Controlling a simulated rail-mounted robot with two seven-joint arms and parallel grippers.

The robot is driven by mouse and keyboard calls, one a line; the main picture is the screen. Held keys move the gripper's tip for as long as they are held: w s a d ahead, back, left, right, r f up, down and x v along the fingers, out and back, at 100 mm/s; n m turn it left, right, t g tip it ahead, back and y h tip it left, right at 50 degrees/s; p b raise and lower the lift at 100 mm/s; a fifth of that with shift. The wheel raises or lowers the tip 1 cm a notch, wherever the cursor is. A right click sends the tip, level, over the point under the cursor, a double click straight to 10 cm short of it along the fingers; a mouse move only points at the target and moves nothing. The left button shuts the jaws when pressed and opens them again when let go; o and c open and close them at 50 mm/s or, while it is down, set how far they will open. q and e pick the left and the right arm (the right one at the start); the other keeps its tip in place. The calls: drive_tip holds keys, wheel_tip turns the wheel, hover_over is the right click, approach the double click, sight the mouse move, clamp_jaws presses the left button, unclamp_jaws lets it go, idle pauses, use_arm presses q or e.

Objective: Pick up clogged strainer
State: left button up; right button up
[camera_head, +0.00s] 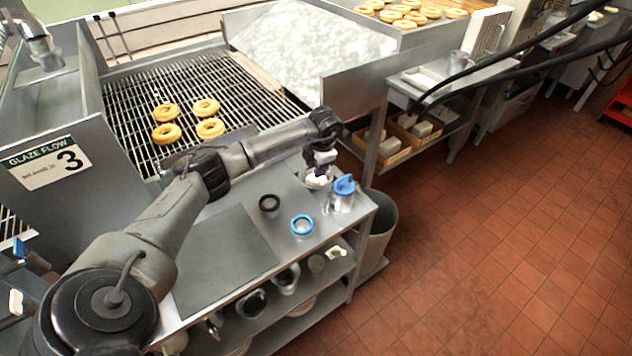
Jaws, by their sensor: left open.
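A metal cylinder with a blue top (343,193) stands upright at the right end of the grey worktable (225,255). A small pale round piece (315,182) lies just left of it, partly hidden by my left gripper. A blue-rimmed ring (301,225) and a black ring (269,204) lie further left on the table. I cannot tell for certain which of these is the clogged strainer. My left gripper (322,174) points down, open, over the pale piece and beside the blue-topped cylinder; contact is too small to tell. My right gripper is out of view.
Several ring doughnuts (209,128) sit on the wire conveyor (135,95) behind the arm. A grey bin (378,228) stands right of the table. A lower shelf (325,268) holds several metal and white parts. The tiled floor (480,250) at right is clear.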

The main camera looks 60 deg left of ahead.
use_arm(q)
drive_tip(key=shift+c, duration=0.2)
clamp_jaws()
drive_tip(key=shift+r, duration=0.1)
idle(0.4)
